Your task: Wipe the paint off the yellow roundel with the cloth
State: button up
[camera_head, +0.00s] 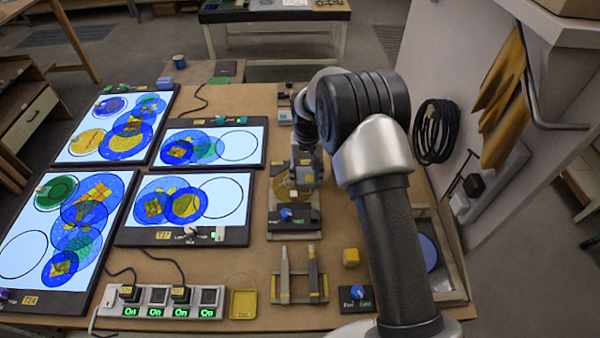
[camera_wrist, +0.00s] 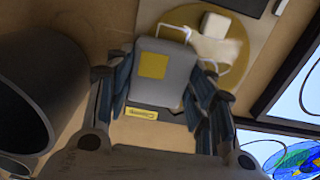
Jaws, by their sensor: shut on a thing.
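My gripper (camera_head: 305,176) is over the middle right of the bench. In the wrist view, my gripper (camera_wrist: 158,100) is shut on a grey block (camera_wrist: 170,98) with a yellow square on its face. I cannot tell whether this block is the cloth or its holder. Just beyond it lies a yellow roundel (camera_wrist: 237,64) with a pale patch and whitish streaks on it. In the head view this roundel (camera_head: 284,187) is partly hidden by my gripper. I cannot tell whether the block touches it.
Lit panels (camera_head: 240,178) with blue, green and yellow discs fill the left. A black unit with a blue knob (camera_head: 286,213) stands before my gripper. Upright tools (camera_head: 284,275), a yellow tray (camera_head: 243,304) and a switch strip (camera_head: 158,297) are at the front. Yellow cloths (camera_head: 503,90) hang at right.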

aim_at(286, 175)
jog(key=shift+w+a, duration=0.8)
jog(key=shift+w, duration=0.3)
jog(key=shift+a, duration=2.3)
jog(key=shift+d+f, duration=0.15)
jog(key=shift+d, duration=2.1)
jog(key=shift+r+p, duration=1.5)
jog(key=shift+r, duration=1.1)
